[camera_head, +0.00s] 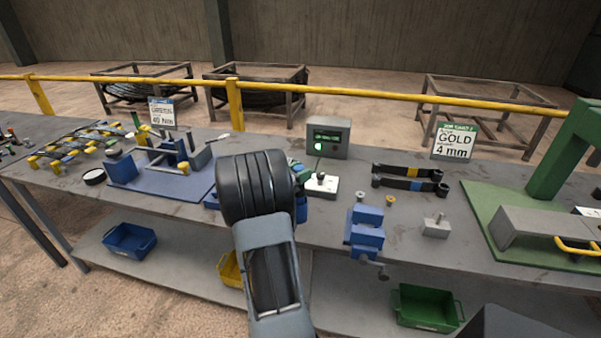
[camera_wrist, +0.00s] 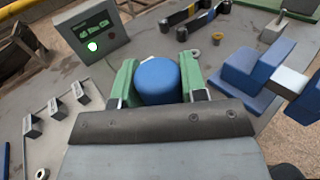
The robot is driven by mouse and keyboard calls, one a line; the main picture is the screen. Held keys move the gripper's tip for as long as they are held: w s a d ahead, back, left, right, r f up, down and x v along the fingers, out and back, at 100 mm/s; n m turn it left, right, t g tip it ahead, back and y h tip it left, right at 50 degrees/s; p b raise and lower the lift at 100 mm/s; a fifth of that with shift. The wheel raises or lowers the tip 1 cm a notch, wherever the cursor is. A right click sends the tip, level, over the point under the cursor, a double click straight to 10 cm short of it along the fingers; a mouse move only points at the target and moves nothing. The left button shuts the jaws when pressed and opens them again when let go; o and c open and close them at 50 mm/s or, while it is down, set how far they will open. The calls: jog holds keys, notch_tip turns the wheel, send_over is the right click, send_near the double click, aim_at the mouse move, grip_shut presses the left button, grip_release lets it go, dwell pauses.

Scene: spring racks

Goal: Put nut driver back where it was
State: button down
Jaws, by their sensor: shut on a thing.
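The nut driver shows only as a round blue handle end (camera_wrist: 158,80) in the wrist view. My gripper (camera_wrist: 158,92) is shut on it, with one green finger pressed to each side. The driver's shaft and tip are hidden below the handle, so I cannot tell whether it touches anything. No empty holder for the driver can be made out for certain.
A grey display box (camera_head: 328,137) with a green light stands behind the gripper. A blue vise (camera_head: 366,232) is to the right, with small nuts (camera_head: 390,200) and black-handled tools (camera_head: 410,178) nearby. A blue fixture plate (camera_head: 165,186) lies left. A yellow rail (camera_head: 330,90) runs behind.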

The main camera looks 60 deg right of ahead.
jog(key=shift+f, duration=0.1)
jog(key=c, duration=0.7)
grip_release()
jog(key=shift+o, duration=0.2)
jog(key=b+v, duration=0.2)
jog(key=v, duration=1)
jog(key=s+a+f+m+t+y, duration=0.2)
jog(key=a+m+t+y, duration=0.3)
jog(key=a, duration=1.1)
jog(key=s+a+f+m+t+y, duration=0.2)
jog(key=a+m+t+y, duration=0.2)
jog(key=a+m+y, duration=0.4)
jog(key=a+y, duration=0.4)
jog(key=a, duration=0.5)
jog(key=shift+s+m+t, duration=0.35)
jog(key=shift+m+t, duration=0.05)
